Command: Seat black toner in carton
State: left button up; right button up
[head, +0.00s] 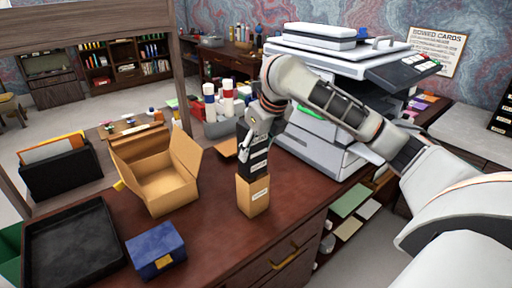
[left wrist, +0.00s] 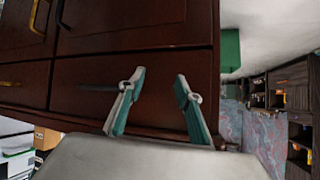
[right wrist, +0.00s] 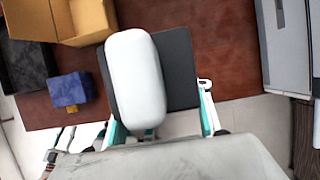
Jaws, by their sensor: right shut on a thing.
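The black toner (head: 252,163) with pale labels is upright in my right gripper (head: 262,125), directly above the tan carton (head: 253,197). The carton stands upright on the desk near its front edge. The toner's lower end meets the carton's top; I cannot tell how far inside it is. In the right wrist view, my right gripper (right wrist: 160,112) has its fingers either side of the dark toner (right wrist: 178,65). A white rounded shape there covers part of it, and the carton is hidden. My left gripper (left wrist: 160,95) is open and empty before the drawer fronts.
An open cardboard box (head: 165,185) stands left of the carton, with a blue box (head: 156,250) and a black tray (head: 70,245) nearby. A printer (head: 325,130) stands behind to the right. Bottles (head: 226,98) stand behind the gripper. Bare desk lies around the carton.

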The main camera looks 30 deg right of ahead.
aim_at(256, 169)
jog(key=shift+p, duration=0.7)
dwell(0.6)
jog(key=shift+f+b, duration=1.1)
jog(key=shift+f, duration=2.55)
jog(key=o, duration=1.6)
jog(key=v, duration=1.2)
jog(key=shift+s+a+f, duration=0.1)
jog(key=shift+a, duration=0.05)
